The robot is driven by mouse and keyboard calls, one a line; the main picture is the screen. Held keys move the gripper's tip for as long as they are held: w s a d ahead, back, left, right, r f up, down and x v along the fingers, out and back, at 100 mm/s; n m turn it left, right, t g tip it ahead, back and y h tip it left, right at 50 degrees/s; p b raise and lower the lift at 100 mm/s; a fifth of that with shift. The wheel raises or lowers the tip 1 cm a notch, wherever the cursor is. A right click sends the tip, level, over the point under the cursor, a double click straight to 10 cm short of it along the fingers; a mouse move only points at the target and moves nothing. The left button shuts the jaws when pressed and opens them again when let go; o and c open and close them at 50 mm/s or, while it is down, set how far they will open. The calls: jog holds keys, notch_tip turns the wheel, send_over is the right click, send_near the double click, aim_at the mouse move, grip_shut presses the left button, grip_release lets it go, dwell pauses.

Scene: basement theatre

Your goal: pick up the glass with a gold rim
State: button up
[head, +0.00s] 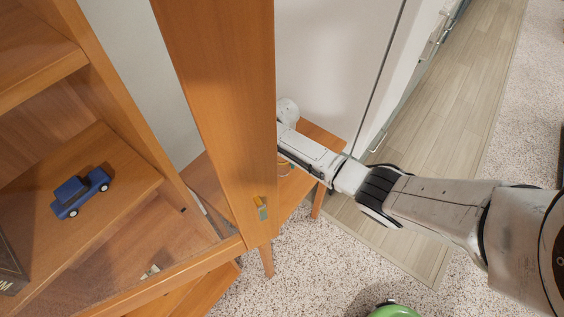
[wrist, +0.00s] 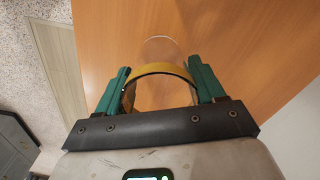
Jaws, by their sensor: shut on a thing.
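The clear glass with a gold rim (wrist: 165,69) is in the wrist view, between the two green fingers of my gripper (wrist: 158,72). The fingers sit at opposite sides of the glass near its gold rim, and my gripper is shut on it. The far end of the glass shows as a faint circle over the wooden tabletop (wrist: 225,40). I cannot tell whether the glass touches the tabletop or is just above it. In the head view, the upright wooden panel hides my gripper and most or all of the glass.
A tall wooden panel (head: 225,110) stands in front of the small wooden table (head: 322,138). Shelves at left hold a blue toy truck (head: 80,191) and a dark box (head: 10,268). A green round object (head: 394,311) is at the bottom edge. Speckled carpet (head: 330,270) is open around it.

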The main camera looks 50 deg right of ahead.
jog(key=shift+r, duration=0.1)
jog(key=shift+r, duration=0.5)
jog(key=s+a+r, duration=0.5)
jog(key=a+r, duration=0.6)
jog(key=a, duration=0.2)
jog(key=shift+r, duration=0.4)
